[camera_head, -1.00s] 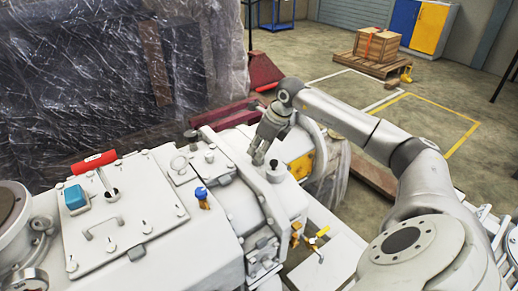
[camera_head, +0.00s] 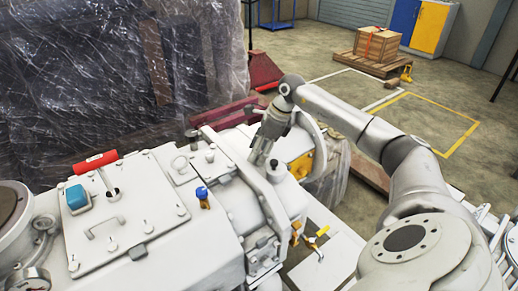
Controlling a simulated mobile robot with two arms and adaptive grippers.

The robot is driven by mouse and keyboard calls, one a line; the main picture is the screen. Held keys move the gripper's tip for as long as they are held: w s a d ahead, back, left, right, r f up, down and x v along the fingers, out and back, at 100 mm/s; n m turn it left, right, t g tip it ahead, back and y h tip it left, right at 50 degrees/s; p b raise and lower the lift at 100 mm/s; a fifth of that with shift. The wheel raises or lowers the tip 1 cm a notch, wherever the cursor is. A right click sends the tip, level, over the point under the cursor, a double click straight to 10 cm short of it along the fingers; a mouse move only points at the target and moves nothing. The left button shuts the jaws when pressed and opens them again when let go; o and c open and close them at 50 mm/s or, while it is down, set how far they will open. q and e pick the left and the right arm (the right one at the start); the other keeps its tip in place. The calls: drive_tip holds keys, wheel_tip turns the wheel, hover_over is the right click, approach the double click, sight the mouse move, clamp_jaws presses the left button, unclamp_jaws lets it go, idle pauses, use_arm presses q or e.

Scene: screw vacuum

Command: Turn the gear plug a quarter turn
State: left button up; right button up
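The white vacuum machine (camera_head: 165,240) fills the lower left. A small grey knob (camera_head: 274,164), which may be the gear plug, stands on the white housing at its right end. My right gripper (camera_head: 260,157) reaches down from the upper right, its fingertips just beside and slightly left of this knob. The fingers look close together, but their gap is too small to judge, as is any contact with the knob. My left gripper is not in view.
A red-handled lever (camera_head: 95,163), a blue block (camera_head: 76,197) and a blue-topped valve (camera_head: 202,196) stick up from the machine. A yellow-handled valve (camera_head: 319,236) is at its right side. A plastic-wrapped load (camera_head: 120,80) stands behind.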

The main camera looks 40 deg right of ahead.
drive_tip(key=shift+d, duration=0.1)
drive_tip(key=shift+d+r, duration=0.1)
drive_tip(key=shift+r, duration=0.05)
drive_tip(key=v, duration=1.1)
drive_tip(key=shift+r, duration=0.25)
drive_tip(key=shift+o, duration=0.2)
